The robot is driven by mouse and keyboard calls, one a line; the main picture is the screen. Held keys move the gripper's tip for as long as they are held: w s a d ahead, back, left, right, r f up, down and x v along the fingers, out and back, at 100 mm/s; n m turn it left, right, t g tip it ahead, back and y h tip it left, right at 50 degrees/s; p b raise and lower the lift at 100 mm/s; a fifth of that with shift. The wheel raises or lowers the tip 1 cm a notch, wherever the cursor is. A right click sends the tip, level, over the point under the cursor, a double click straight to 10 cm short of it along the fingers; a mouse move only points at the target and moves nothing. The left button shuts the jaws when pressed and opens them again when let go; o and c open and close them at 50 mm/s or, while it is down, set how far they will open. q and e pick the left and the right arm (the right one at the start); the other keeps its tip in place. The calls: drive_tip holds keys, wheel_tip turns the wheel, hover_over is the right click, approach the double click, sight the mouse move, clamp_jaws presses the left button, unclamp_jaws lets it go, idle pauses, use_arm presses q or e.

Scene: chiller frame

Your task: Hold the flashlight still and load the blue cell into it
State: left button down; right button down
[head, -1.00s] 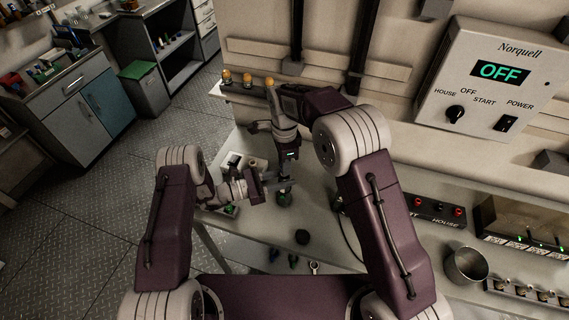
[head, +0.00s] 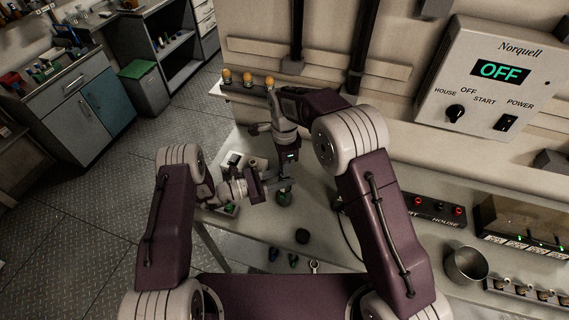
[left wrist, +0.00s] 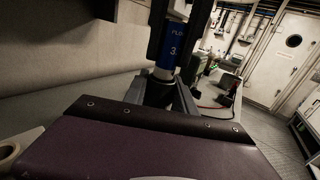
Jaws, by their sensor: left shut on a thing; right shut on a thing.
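The blue cell (left wrist: 172,46), with printed lettering and a pale lower end, stands nearly upright in the left wrist view. Dark fingers of my right gripper (head: 288,168) flank it from above and are shut on it. Directly below it is the dark tube of the flashlight (left wrist: 159,93), held by my left gripper (head: 280,186), which comes in from the left. Whether the cell's lower end is inside the tube or just above it, I cannot tell. In the head view the fingers hide the cell; a dark green round piece shows under the left fingertips, possibly the flashlight's lower end.
A dark round piece (head: 302,236) and small green items lie on the bench (head: 335,240) near its front edge. A metal cup (head: 466,265) stands at the right. Orange-topped pieces (head: 248,79) line a ledge behind. The control box (head: 497,75) reads OFF.

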drive_tip(key=shift+f, duration=1)
drive_tip(key=shift+r, duration=1.2)
drive_tip(key=shift+f, duration=1.15)
idle(0.3)
drive_tip(key=c, duration=1.1)
unclamp_jaws()
drive_tip(key=shift+c, duration=0.2)
use_arm(q)
drive_tip(key=shift+s, duration=0.1)
use_arm(e)
drive_tip(key=shift+w, duration=0.1)
